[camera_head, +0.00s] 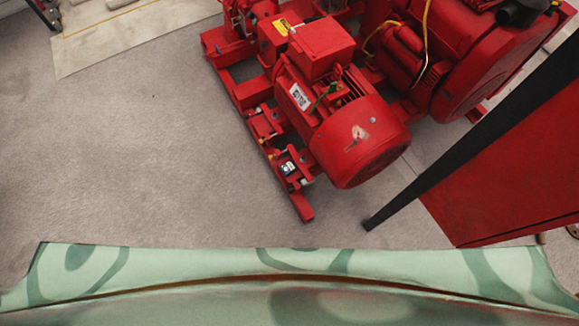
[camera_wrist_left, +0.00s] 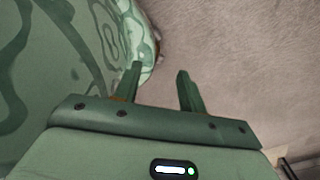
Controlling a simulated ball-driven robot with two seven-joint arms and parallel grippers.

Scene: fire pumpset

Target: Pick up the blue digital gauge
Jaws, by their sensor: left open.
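A small device with a pale, bluish face (camera_head: 287,168) sits on the lower red frame beside the red motor in the head view. It may be the blue digital gauge, but it is too small to be sure of its colour or display. My left gripper (camera_wrist_left: 160,72) shows in the left wrist view with its two green fingers apart and nothing between them. Grey floor lies beyond the fingers. The gauge is not in the wrist view, and neither gripper shows in the head view.
The red pumpset motor (camera_head: 362,140) stands at the upper middle on a red frame (camera_head: 304,207). A red panel with a black edge bar (camera_head: 470,135) blocks the right side. Grey floor (camera_head: 130,150) is clear on the left. A beige slab (camera_head: 140,32) lies at upper left.

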